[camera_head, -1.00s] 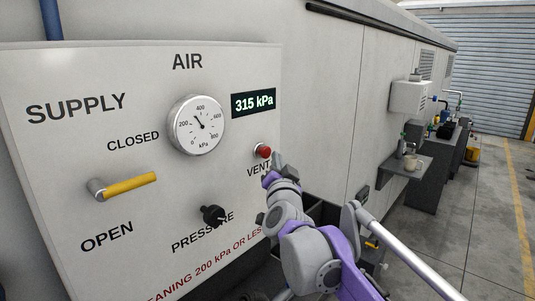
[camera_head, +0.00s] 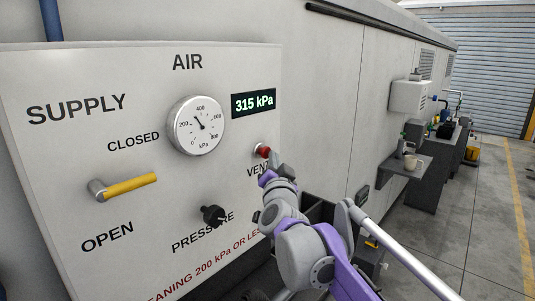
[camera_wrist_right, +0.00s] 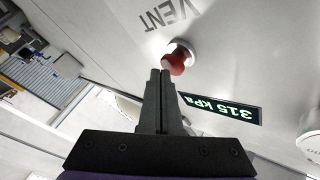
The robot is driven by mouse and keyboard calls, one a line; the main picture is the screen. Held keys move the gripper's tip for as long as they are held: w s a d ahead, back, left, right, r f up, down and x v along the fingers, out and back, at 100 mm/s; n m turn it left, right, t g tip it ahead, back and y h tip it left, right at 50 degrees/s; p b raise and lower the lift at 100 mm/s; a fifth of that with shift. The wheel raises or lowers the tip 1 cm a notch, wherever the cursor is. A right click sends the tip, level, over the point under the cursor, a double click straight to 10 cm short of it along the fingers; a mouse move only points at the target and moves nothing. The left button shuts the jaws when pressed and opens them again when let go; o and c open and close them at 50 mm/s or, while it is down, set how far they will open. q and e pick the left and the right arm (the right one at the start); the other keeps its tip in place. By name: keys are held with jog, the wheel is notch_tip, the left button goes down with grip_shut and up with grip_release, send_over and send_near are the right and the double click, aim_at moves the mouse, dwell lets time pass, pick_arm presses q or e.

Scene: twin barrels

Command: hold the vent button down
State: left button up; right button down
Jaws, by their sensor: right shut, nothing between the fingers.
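The red vent button (camera_head: 263,150) sticks out from the grey air panel (camera_head: 60,160), under the digital display (camera_head: 254,103) that reads 315 kPa. It also shows in the right wrist view (camera_wrist_right: 178,62), just beyond my fingertips. My right gripper (camera_head: 273,160) is shut and empty, its tips pointing at the button. In the right wrist view the fingers (camera_wrist_right: 160,75) are together, with the tips very close to the button's edge. I cannot tell whether they touch it. The round gauge (camera_head: 196,125) has its needle between 200 and 400. My left gripper is not in view.
The yellow supply lever (camera_head: 131,186) lies near horizontal, between CLOSED and OPEN. A black pressure knob (camera_head: 213,215) sits below the gauge.

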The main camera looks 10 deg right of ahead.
jog(key=shift+w+a, duration=0.3)
dwell(0.5)
jog(key=shift+s+d, duration=0.1)
dwell(0.8)
jog(key=shift+s+d, duration=0.5)
jog(key=shift+s, duration=0.1)
jog(key=shift+s, duration=0.1)
jog(key=s+d+p, duration=0.1)
jog(key=s+d, duration=0.2)
jog(key=shift+s+p, duration=0.35)
jog(key=shift+s+f, duration=0.1)
